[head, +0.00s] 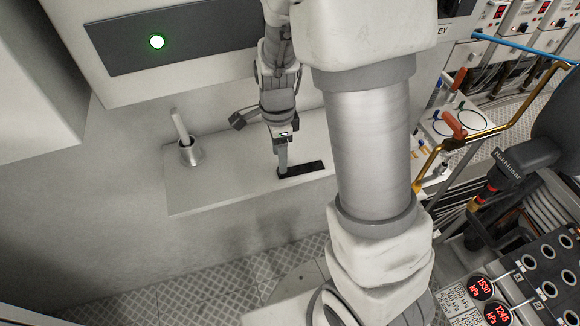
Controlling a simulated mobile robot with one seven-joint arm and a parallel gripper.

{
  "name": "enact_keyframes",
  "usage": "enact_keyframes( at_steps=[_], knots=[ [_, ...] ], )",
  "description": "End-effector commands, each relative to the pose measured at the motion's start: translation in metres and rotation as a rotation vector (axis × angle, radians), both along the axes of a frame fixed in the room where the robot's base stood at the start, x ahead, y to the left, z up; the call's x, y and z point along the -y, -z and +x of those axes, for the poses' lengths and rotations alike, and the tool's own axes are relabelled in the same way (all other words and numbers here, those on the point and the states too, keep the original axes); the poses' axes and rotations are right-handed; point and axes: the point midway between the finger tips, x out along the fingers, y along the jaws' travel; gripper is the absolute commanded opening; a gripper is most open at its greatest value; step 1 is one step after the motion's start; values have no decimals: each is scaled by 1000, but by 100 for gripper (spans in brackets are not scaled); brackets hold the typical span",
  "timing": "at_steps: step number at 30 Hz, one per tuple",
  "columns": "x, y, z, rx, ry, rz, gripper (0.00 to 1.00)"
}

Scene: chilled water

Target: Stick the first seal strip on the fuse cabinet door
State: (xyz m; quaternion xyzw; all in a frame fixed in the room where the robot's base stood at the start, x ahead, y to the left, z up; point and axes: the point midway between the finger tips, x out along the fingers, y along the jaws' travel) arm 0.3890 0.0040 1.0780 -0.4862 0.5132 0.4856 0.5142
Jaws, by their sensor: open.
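My gripper (283,168) points down over a pale shelf, at the left end of a flat black piece (306,169) lying there. Its fingertips are small in this view, and I cannot tell whether they touch the piece. The jaws are open, with nothing clearly held. A pale strip-like stick (180,126) stands tilted in a small metal cup (190,154) on the shelf's left part. I cannot tell which thing is the seal strip. A white cabinet with a dark grey panel (120,50) is above the shelf; I cannot tell whether it is the fuse cabinet.
The pale shelf (225,185) is bare between cup and gripper. My arm covers the shelf's right side. At right are a brass rail (490,132), a blue hose (520,47) and a gauge panel (500,290).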

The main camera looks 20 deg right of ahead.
Motion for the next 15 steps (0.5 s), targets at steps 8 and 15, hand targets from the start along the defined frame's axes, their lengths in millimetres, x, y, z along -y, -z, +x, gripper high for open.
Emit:
enact_keyframes(
  at_steps=[8,15],
  knots=[
    [0,34,-2,-4,0,-1,57],
    [0,37,-1,-1,-1,0,57]
  ],
)
